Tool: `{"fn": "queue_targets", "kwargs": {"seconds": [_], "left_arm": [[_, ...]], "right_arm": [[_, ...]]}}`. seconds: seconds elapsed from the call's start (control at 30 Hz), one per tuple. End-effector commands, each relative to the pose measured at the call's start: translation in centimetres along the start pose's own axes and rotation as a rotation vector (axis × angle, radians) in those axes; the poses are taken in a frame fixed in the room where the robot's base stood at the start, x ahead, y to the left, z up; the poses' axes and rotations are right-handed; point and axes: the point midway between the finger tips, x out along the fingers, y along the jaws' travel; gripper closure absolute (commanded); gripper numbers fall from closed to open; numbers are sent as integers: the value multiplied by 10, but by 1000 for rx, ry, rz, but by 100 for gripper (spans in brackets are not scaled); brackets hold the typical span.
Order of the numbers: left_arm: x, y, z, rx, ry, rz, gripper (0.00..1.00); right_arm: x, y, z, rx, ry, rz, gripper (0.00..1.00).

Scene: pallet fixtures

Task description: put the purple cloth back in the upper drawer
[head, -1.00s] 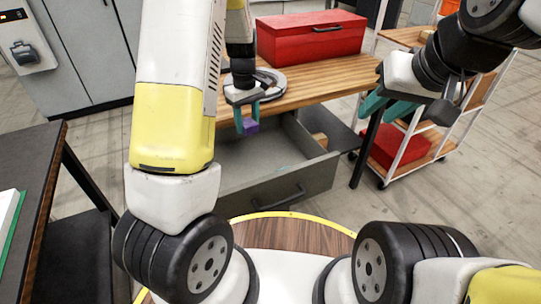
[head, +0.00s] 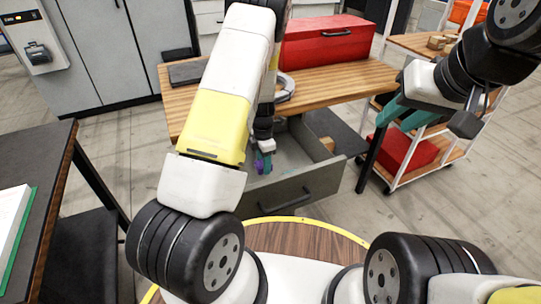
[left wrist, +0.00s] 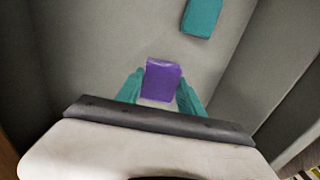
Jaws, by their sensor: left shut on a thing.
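The purple cloth (left wrist: 163,80) is a small, block-like piece between the teal fingers of my left gripper (left wrist: 161,93). In the head view, my left gripper (head: 264,160) is low in the open drawer (head: 290,190), shut on the cloth (head: 259,167), which is partly hidden by the fingers. The left wrist view shows the drawer's grey floor and walls around the cloth; I cannot tell whether the cloth touches the floor. My right gripper (head: 406,112) is open and empty, to the right of the drawer and above the floor.
A teal item (left wrist: 202,17) lies in the drawer beyond the cloth. A red toolbox (head: 325,42) stands on the wooden workbench top (head: 335,82) above the drawer. A white-framed cart (head: 450,150) stands at the right, and a dark table (head: 35,165) at the left.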

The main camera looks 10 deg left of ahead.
Motion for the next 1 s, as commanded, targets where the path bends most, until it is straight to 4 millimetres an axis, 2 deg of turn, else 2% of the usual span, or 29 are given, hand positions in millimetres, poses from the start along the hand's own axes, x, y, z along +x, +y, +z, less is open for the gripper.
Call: {"fn": "queue_targets", "kwargs": {"seconds": [0.07, 0.27, 0.5, 0.87, 0.9, 0.97, 1.0], "left_arm": [[13, -1, 0, 1, 0, -2, 88], [28, 0, 0, 3, 0, -1, 88], [58, 0, 0, 3, -1, 0, 88], [62, 0, 0, 4, -1, 0, 88], [61, 0, 1, 4, -1, 1, 48], [61, 0, 1, 4, -1, 0, 36], [61, 0, 0, 4, -1, 0, 34]], "right_arm": [[0, 0, 0, 0, 0, 0, 64], [0, 0, 0, 0, 0, 0, 64], [0, 0, 0, 0, 0, 0, 64], [0, 0, 0, 0, 0, 0, 64], [0, 0, 0, 0, 0, 0, 64], [0, 0, 0, 0, 0, 0, 64], [0, 0, 0, 0, 0, 0, 64]]}}
